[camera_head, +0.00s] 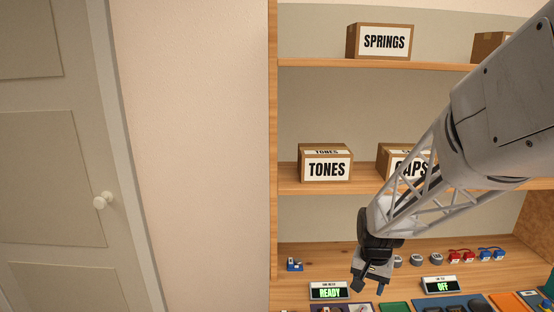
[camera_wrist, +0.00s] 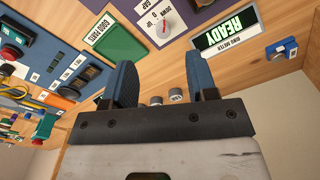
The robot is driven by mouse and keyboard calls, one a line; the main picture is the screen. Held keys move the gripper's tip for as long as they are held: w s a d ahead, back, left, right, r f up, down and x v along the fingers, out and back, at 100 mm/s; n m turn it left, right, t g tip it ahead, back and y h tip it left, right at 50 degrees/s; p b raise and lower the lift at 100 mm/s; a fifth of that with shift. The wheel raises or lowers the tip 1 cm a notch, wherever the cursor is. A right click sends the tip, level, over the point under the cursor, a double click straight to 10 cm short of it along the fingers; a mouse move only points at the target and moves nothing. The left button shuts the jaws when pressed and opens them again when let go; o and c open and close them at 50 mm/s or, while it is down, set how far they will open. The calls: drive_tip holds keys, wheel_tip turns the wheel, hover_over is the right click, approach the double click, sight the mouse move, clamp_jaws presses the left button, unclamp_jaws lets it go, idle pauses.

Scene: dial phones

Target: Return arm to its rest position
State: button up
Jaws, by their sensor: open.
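My gripper (camera_head: 370,286) hangs at the end of my arm in the head view, in front of the wooden workbench (camera_head: 330,262). In the wrist view my gripper (camera_wrist: 165,88) shows two blue fingers spread apart with nothing held between them. Two small grey cylinders on the bench show in the gap beyond the fingers. A display reading READY (camera_head: 329,291) stands left of my gripper. It also shows in the wrist view (camera_wrist: 225,30).
Boxes marked SPRINGS (camera_head: 379,42) and TONES (camera_head: 325,165) sit on the shelves; my arm partly covers a CAPS box (camera_head: 392,158). An OFF display (camera_head: 440,286) stands to the right. A green tray (camera_wrist: 120,46) lies on the bench. The left side, by the door (camera_head: 50,170), is clear.

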drive_tip(key=s+a+r+n+t, duration=0.1)
drive_tip(key=s+a+r+n, duration=0.1)
drive_tip(key=s+r, duration=0.5)
drive_tip(key=s+a+r+n+t, duration=0.1)
drive_tip(key=s+a+r+n, duration=0.2)
drive_tip(key=s+r, duration=0.5)
drive_tip(key=s, duration=0.8)
drive_tip(key=shift+s+a+r, duration=0.2)
drive_tip(key=shift+s+a, duration=0.05)
drive_tip(key=shift+a, duration=0.05)
